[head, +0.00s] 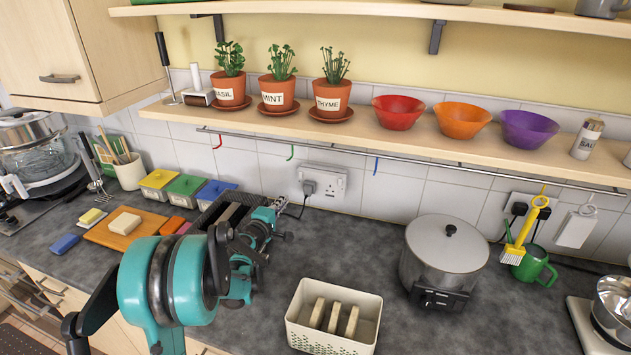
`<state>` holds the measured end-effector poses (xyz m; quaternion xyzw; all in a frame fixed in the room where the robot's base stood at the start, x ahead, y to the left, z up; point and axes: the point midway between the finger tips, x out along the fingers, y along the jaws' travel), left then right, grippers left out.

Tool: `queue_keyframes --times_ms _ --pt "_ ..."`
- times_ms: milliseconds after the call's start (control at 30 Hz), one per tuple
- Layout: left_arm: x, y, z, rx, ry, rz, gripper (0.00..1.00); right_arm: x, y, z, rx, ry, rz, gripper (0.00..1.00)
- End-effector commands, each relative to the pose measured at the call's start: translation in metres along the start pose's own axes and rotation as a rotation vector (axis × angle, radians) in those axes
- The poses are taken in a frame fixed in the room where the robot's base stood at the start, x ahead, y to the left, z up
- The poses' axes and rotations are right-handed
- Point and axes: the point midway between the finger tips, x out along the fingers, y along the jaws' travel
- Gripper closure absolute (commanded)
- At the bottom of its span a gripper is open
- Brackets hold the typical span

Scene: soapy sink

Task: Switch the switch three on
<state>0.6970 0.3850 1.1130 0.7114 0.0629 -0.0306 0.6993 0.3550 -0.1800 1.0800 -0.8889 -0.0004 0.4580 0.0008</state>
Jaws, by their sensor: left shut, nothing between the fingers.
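A second wall socket (526,203) is at the right, partly covered by dark plugs and a hanging yellow brush. No number labels can be read, so I cannot tell which is switch three. My left arm reaches in from the lower left. Its gripper (284,208) is shut and empty, in front of the tiles and a little left of and below the double socket, apart from it. My right gripper is not in view.
A cream basket (333,318) with several slabs and a steel pot (446,250) stand on the counter. A hook rail (411,156) runs above the double socket, under a shelf (353,127) with plants and bowls. A green mug (533,264) is at right.

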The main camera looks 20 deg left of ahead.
Motion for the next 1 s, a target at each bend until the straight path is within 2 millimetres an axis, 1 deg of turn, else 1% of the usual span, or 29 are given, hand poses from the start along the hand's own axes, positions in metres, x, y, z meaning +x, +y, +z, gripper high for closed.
queue_keyframes --times_ms 33,100,400,467,567,667,1000 --pt "0.001 -0.001 -0.005 -0.013 0.008 0.005 1.0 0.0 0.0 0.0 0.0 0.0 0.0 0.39" --pt "0.002 -0.002 -0.007 -0.021 0.012 0.009 1.0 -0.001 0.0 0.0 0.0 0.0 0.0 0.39" --pt "0.002 -0.002 -0.006 -0.021 0.011 0.009 1.0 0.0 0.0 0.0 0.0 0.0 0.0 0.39" --pt "0.004 -0.002 -0.006 -0.021 0.011 0.009 1.0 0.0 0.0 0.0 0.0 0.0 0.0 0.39" --pt "0.012 -0.003 -0.006 -0.02 0.009 0.009 1.0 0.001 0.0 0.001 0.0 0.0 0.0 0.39" --pt "0.027 -0.003 -0.006 -0.02 0.009 0.008 1.0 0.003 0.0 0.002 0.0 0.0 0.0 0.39" --pt "0.099 -0.003 -0.007 -0.019 0.01 0.008 1.0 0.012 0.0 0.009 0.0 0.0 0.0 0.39"
